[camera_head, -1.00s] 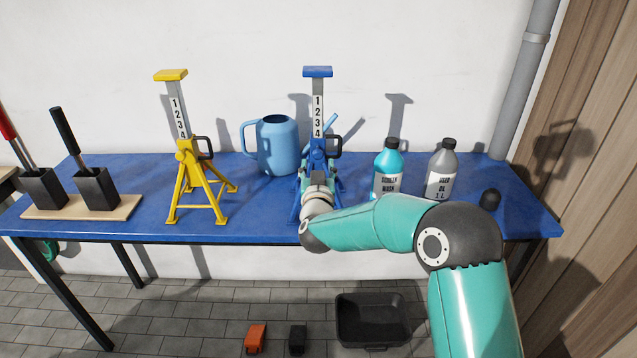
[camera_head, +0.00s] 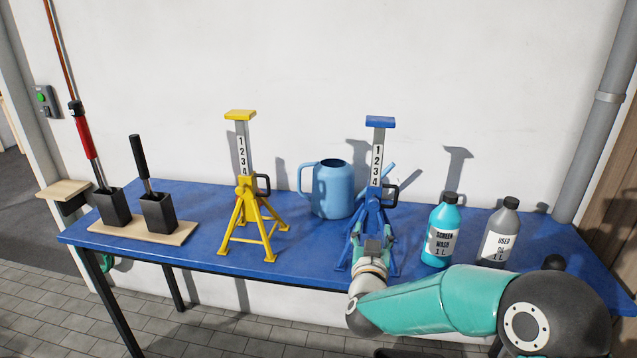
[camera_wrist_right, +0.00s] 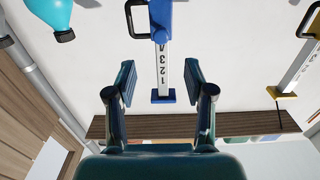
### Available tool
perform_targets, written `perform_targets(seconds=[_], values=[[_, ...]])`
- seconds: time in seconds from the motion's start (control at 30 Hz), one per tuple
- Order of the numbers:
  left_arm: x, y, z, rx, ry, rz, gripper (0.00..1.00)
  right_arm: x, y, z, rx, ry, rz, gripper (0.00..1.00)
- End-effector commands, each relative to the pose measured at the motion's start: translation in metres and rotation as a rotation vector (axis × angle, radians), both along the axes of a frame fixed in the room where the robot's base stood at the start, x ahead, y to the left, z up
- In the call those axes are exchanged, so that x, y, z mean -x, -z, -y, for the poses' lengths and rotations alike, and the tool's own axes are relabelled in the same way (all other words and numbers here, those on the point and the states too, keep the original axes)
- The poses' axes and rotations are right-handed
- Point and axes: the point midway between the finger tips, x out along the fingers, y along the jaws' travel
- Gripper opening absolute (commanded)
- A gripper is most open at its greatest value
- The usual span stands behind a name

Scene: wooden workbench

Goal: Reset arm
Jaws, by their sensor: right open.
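My right gripper (camera_head: 376,238) is in front of the lower part of the blue jack stand (camera_head: 380,124), at the front edge of the blue bench. In the right wrist view its two fingers (camera_wrist_right: 158,80) are spread apart with nothing held between them. That view is upside down, and the blue stand's numbered post (camera_wrist_right: 161,66) shows beyond the gap between the fingers. The gripper hides part of the stand's legs in the head view. I cannot tell whether they touch. My left gripper is in neither view.
On the blue bench (camera_head: 205,230) stand a yellow jack stand (camera_head: 246,205), a blue jug (camera_head: 330,190), a turquoise screen wash bottle (camera_head: 442,228) and a grey used oil bottle (camera_head: 498,232). Two black holders (camera_head: 158,213) stand on a wooden board at the left.

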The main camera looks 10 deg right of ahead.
Motion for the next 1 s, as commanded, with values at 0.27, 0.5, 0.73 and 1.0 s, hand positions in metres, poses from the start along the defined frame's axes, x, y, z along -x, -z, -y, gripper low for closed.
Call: perform_targets(seconds=[0.27, 0.5, 0.73, 1.0], values=[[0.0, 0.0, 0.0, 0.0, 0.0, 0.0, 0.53, 0.011, 0.083, 0.034, 0.017, 0.04, -0.152, 0.53], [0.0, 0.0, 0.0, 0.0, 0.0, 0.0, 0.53, 0.078, 0.243, 0.013, -0.062, -0.134, -0.531, 0.53], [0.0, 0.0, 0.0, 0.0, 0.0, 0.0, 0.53, 0.2, 0.356, -0.044, -0.302, -0.33, -0.934, 0.53], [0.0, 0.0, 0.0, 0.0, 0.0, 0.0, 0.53, 0.336, 0.389, -0.103, -0.572, -0.456, -1.333, 0.53]])
